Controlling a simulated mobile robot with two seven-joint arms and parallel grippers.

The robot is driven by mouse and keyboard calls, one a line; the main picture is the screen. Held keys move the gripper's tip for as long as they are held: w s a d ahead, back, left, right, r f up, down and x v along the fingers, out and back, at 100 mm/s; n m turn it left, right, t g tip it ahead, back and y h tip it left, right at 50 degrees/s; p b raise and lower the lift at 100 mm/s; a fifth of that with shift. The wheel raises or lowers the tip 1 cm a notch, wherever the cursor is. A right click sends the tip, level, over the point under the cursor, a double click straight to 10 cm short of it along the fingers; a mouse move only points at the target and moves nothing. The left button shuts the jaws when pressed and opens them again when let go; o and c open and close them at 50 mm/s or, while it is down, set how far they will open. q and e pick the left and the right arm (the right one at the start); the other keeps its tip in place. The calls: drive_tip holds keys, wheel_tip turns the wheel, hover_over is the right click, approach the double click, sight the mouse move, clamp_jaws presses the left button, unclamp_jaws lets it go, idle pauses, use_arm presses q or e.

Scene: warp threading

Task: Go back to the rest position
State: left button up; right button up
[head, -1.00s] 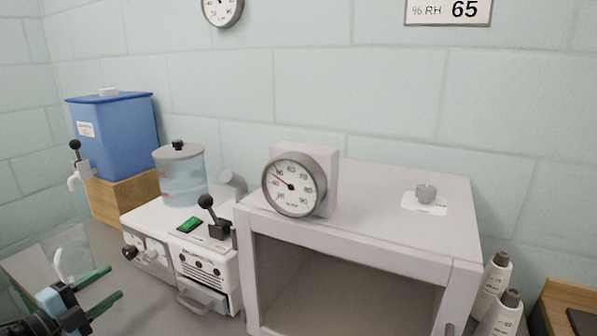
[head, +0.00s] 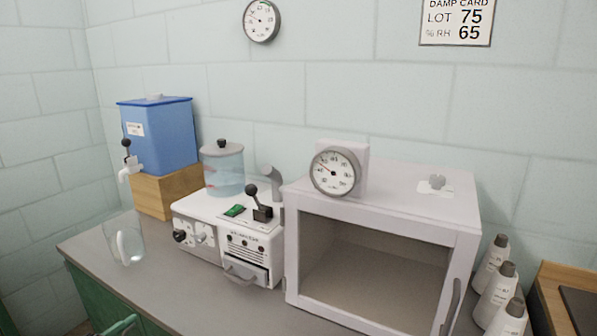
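Neither of my grippers can be made out in the head view. A clear pitcher (head: 124,243) with a white handle stands upright on the left end of the grey counter (head: 185,290), with no gripper near it.
A blue tank (head: 160,138) with a tap sits on a wooden block (head: 165,192). Beside it are a white machine (head: 225,235) with a lidded clear jar (head: 223,168), and a white cabinet (head: 455,207) with a dial gauge (head: 335,172). Several white bottles (head: 497,290) stand right. The counter's front left is bare.

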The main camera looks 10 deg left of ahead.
use_arm(q)
drive_tip(key=s+d+f+n+g+y+p, duration=0.1)
drive_tip(key=s+d+f+n+g+p, duration=0.1)
drive_tip(key=s+d+f+n, duration=0.45)
drive_tip(key=s+d+f+n+g+y+p, duration=0.15)
drive_tip(key=s+d+f, duration=0.35)
drive_tip(key=s, duration=0.5)
drive_tip(key=s+d+f+n+g+p, duration=0.1)
drive_tip(key=s+d+f+n+g, duration=0.1)
drive_tip(key=s, duration=0.7)
drive_tip(key=s+d+f+n+g+y+p, duration=0.1)
drive_tip(key=s+d+f+n, duration=0.2)
drive_tip(key=s, duration=0.7)
drive_tip(key=d+n, duration=0.2)
drive_tip(key=shift+d+g, duration=0.3)
drive_tip(key=shift+g, duration=0.05)
use_arm(e)
drive_tip(key=w+r+t, duration=0.1)
drive_tip(key=w+r, duration=0.3)
drive_tip(key=r, duration=0.3)
drive_tip(key=shift+d+r+t, duration=0.25)
drive_tip(key=shift+d+t, duration=0.05)
drive_tip(key=shift+d, duration=0.05)
drive_tip(key=shift+w+a, duration=0.1)
drive_tip(key=shift+w, duration=0.05)
use_arm(q)
drive_tip(key=shift+o, duration=0.8)
drive_tip(key=shift+f, duration=0.1)
